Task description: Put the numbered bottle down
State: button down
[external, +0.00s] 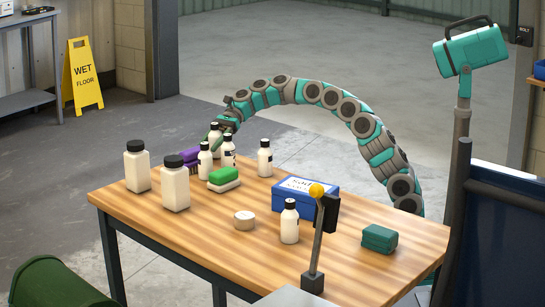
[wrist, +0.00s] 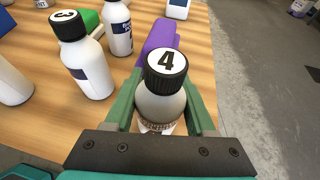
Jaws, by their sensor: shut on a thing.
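A white bottle with a black cap marked 4 (wrist: 160,106) stands between the green fingers of my gripper (wrist: 161,118) in the wrist view. My gripper (external: 222,126) is shut on it at the far left corner of the wooden table (external: 345,250). In the external view the held bottle (external: 215,141) looks upright; I cannot tell whether its base touches the table. A bottle marked 3 (wrist: 85,62) stands just left of it in the wrist view, apart from the gripper. Another small bottle (wrist: 117,30) stands behind that one.
A green and white sponge (external: 224,178), two large bottles (external: 175,190), a blue box (external: 303,203), a round tin (external: 244,220) and a dark green block (external: 379,239) are on the table. Its edge is near the gripper.

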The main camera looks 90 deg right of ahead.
jog(key=shift+f, duration=0.1)
jog(key=shift+c, duration=1.2)
grip_release()
jog(key=shift+f, duration=0.1)
jog(key=v, duration=1.2)
jog(key=shift+s+d, duration=0.1)
